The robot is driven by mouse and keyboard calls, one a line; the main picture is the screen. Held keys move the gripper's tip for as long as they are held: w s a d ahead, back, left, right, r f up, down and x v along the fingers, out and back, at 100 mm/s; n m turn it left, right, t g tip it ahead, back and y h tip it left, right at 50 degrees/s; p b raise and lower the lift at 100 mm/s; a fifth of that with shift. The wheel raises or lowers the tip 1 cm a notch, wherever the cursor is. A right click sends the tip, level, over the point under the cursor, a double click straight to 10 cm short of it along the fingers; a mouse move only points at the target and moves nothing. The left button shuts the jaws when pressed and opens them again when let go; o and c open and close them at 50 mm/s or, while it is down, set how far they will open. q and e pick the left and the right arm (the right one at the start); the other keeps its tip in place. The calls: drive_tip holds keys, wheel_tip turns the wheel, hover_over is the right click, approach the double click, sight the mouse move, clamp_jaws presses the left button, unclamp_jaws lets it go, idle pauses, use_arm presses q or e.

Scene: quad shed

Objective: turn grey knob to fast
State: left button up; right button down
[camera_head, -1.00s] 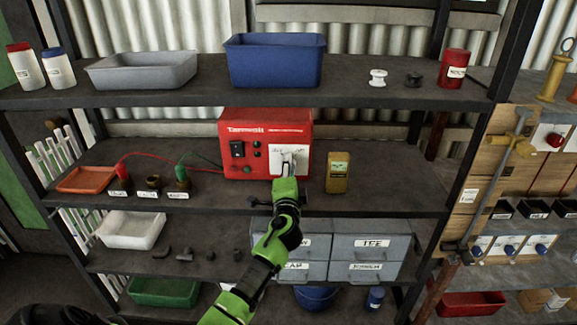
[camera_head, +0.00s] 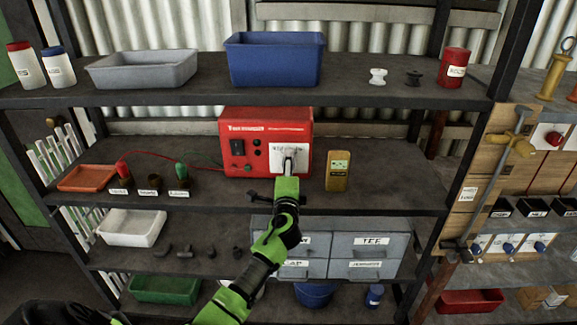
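A red box-shaped unit (camera_head: 266,119) stands on the middle shelf, with a white panel (camera_head: 302,152) at the right of its front. My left gripper (camera_head: 289,163) is at this panel, pointing into it from below. The grey knob is not clearly seen; the fingers cover the spot in the panel's middle. The fingers look close together, but whether they grip the knob is too small to tell. The panel's lettering is too small to read. My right gripper is not in view.
A yellow meter (camera_head: 338,171) stands just right of the unit. Red and green leads run left to small labelled holders (camera_head: 149,188) beside an orange tray (camera_head: 87,179). A blue bin (camera_head: 275,62) is on the shelf above; grey drawers (camera_head: 367,249) are below.

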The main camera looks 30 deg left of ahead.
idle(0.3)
use_arm(q)
drive_tip(key=v, duration=1.2)
